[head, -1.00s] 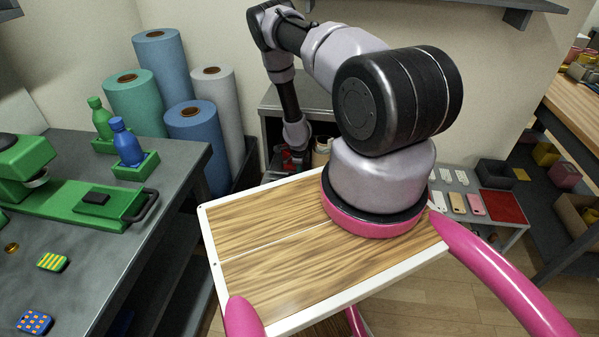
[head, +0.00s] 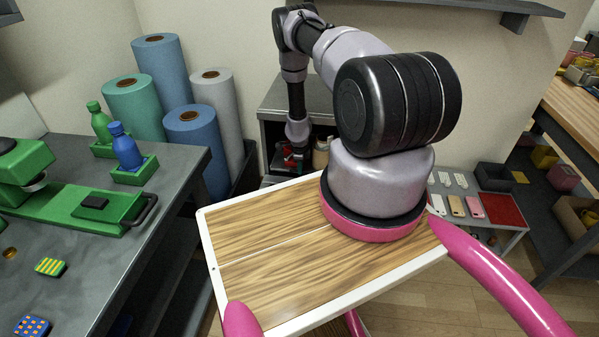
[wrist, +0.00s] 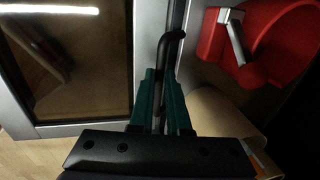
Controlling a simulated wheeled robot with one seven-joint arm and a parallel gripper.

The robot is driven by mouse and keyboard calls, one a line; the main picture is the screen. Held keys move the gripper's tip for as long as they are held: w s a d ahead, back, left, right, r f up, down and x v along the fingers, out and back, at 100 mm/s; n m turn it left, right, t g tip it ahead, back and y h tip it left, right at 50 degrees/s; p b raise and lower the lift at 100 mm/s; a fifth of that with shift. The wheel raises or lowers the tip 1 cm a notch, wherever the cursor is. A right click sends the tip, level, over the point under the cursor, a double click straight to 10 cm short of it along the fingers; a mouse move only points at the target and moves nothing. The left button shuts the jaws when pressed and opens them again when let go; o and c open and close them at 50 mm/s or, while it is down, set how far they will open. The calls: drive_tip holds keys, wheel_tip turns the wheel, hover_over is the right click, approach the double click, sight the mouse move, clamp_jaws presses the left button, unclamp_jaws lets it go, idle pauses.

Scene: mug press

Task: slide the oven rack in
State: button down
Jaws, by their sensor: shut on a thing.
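In the wrist view my gripper (wrist: 160,100) has its teal fingers closed around a black bent bar (wrist: 168,48), which looks like a handle. The bar runs along a grey metal frame beside a dark glass pane (wrist: 80,60). I cannot make out an oven rack clearly in either view.
A red object (wrist: 265,40) and a tan rounded object (wrist: 225,112) lie just right of my fingers in the wrist view. Rolls, including a grey one (head: 217,110), stand left of the cabinet. A dark workbench (head: 90,255) is at left.

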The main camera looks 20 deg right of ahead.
drive_tip(key=c, duration=0.9)
unclamp_jaws()
drive_tip(key=r, duration=0.3)
drive_tip(key=s+r, duration=0.1)
drive_tip(key=r, duration=0.3)
drive_tip(key=a+r, duration=0.1)
drive_tip(key=r, duration=0.2)
drive_tip(key=shift+s+r, duration=0.25)
drive_tip(key=shift+r, duration=0.1)
